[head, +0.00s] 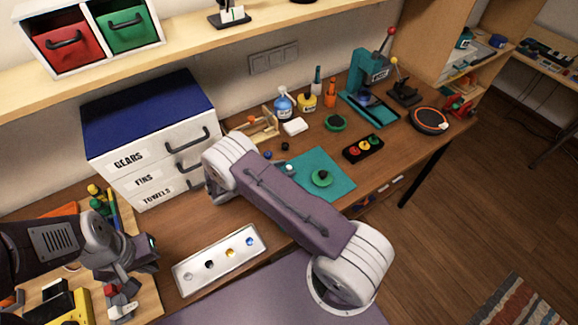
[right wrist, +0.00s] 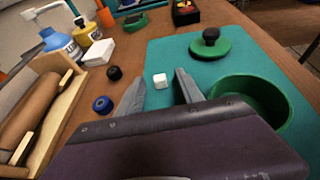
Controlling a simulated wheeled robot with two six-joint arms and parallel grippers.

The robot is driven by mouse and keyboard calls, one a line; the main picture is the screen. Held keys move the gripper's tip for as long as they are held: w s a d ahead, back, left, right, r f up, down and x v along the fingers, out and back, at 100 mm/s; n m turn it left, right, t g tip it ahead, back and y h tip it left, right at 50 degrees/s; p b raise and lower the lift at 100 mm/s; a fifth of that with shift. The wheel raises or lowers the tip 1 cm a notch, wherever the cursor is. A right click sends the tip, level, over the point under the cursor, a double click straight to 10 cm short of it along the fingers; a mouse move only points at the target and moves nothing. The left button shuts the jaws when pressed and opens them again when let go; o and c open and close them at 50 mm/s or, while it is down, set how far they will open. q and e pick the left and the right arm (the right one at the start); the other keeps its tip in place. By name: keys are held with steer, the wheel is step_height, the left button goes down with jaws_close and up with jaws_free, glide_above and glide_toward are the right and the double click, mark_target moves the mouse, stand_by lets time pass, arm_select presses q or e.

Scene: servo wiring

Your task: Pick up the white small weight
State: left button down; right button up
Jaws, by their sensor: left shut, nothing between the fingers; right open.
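The white small weight (right wrist: 160,81) is a little white block on the teal mat (right wrist: 168,48), near the mat's left edge in the right wrist view. It also shows as a small pale spot in the head view (head: 289,168), beside my right arm. My right gripper (right wrist: 158,92) is open, with one finger on each side of the white weight; I cannot tell whether either finger touches it. In the head view my right gripper is hidden by its arm. My left gripper (head: 148,254) is shut and empty at the left, over the wooden board.
A black weight (right wrist: 114,73) and a blue weight (right wrist: 102,105) stand left of the mat. A green bowl (right wrist: 283,112) and a green knobbed lid (right wrist: 210,46) are on the mat. A white tray (head: 190,285) with coloured spots lies in front. A drawer cabinet (head: 130,170) stands behind.

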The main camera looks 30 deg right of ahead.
steer(key=shift+w+d+f, duration=0.1)
steer(key=shift+d+f, duration=0.1)
steer(key=shift+d, duration=0.2)
jaws_close()
